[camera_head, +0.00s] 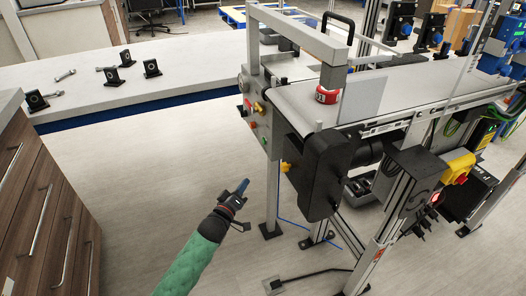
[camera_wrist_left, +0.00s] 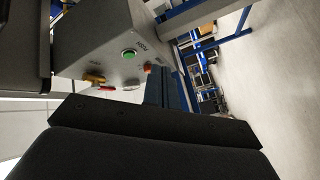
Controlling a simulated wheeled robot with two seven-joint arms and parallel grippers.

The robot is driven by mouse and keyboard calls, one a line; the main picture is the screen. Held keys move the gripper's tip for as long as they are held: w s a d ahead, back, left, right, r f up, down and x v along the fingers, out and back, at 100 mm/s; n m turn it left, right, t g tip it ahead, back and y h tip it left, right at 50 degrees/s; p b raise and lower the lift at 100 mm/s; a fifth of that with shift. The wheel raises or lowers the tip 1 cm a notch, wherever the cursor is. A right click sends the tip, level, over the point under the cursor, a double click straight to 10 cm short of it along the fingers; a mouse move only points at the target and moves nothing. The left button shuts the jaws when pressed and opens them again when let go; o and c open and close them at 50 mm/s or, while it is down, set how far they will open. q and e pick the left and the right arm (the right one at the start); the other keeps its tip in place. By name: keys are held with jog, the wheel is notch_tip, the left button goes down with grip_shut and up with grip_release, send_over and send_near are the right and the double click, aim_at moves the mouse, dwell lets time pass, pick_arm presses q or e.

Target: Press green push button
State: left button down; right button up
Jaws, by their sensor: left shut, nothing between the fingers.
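The green push button (camera_wrist_left: 129,54) sits on a grey control box (camera_wrist_left: 110,40) in the left wrist view, with a label beside it. In the head view the control box (camera_head: 258,119) is on the near end of the conveyor, where its buttons are too small to tell apart surely. My left gripper (camera_head: 242,187) is shut and empty, below and left of the box, apart from it. In the left wrist view its closed blue-grey fingers (camera_wrist_left: 158,88) reach toward the box, with their tips right of and below the green button. My right gripper is not in view.
Beside the green button are an orange-red button (camera_wrist_left: 147,68) and a yellow knob (camera_wrist_left: 94,78). The conveyor belt (camera_head: 305,100) and its black motor housing (camera_head: 322,175) stand right of my gripper. A white table (camera_head: 190,80) with small black parts is behind. Wooden drawers (camera_head: 40,200) stand left; the floor between is clear.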

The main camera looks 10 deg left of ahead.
pick_arm(q)
jog(key=w+a+r+m+t+h+b, duration=0.1)
jog(key=w+a+r+m+h+b, duration=0.3)
jog(key=h, duration=1)
notch_tip(320, 180, up, 4)
jog(key=w+a+b, duration=0.2)
jog(key=w, duration=0.1)
jog(key=shift+a, duration=0.4)
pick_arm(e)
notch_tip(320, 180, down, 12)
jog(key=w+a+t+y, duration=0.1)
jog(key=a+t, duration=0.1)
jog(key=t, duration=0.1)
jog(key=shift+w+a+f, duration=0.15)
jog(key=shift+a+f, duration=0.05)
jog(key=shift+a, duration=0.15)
pick_arm(q)
jog(key=shift+f, duration=0.1)
